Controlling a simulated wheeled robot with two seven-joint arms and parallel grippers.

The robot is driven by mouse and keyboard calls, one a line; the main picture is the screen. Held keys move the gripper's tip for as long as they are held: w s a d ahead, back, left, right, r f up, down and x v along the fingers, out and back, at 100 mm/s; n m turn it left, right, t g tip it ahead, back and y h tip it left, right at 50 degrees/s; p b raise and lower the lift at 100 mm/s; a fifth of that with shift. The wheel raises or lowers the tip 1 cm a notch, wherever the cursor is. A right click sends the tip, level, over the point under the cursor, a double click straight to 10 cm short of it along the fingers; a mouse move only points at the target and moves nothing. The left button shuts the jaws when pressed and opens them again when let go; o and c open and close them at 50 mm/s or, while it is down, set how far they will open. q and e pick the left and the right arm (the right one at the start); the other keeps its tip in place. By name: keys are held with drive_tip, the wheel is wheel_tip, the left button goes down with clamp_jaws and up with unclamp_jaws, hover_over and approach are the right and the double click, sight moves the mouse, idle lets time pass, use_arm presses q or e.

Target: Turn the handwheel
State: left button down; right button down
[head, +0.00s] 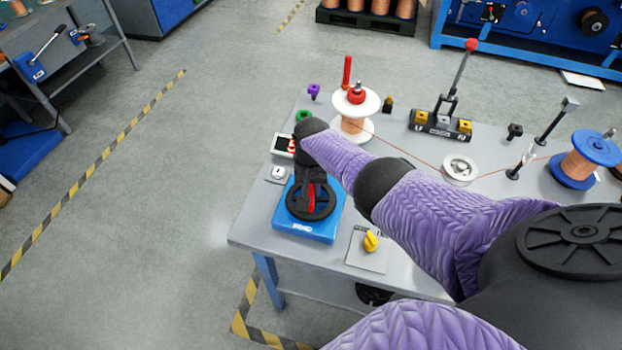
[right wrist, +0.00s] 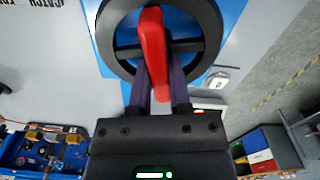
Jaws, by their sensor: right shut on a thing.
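The handwheel (head: 296,204) is a black spoked wheel on a blue base (head: 313,229) at the table's left end. Its red handle (head: 311,199) stands up from it. My right gripper (head: 311,183) comes down on the wheel from above and is shut on the red handle. In the right wrist view the two fingers (right wrist: 160,90) lie on either side of the red handle (right wrist: 153,40), with the black wheel rim (right wrist: 103,40) behind. My left gripper is not in view.
The grey table (head: 255,226) also carries a yellow knob (head: 371,241) on a plate, a copper wire spool (head: 352,123), a lever clamp (head: 440,122) and a blue spool (head: 590,152). My purple right arm crosses above the table. Open floor lies to the left.

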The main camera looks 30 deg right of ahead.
sight(311, 186)
drive_tip(key=c, duration=0.6)
unclamp_jaws()
drive_tip(key=shift+o, duration=0.2)
drive_tip(key=shift+r, duration=0.1)
wheel_tip(311, 186, up, 9)
drive_tip(key=p, duration=0.6)
drive_tip(key=shift+w, duration=0.1)
drive_tip(key=shift+r+p, duration=0.45)
drive_tip(key=shift+f, duration=0.1)
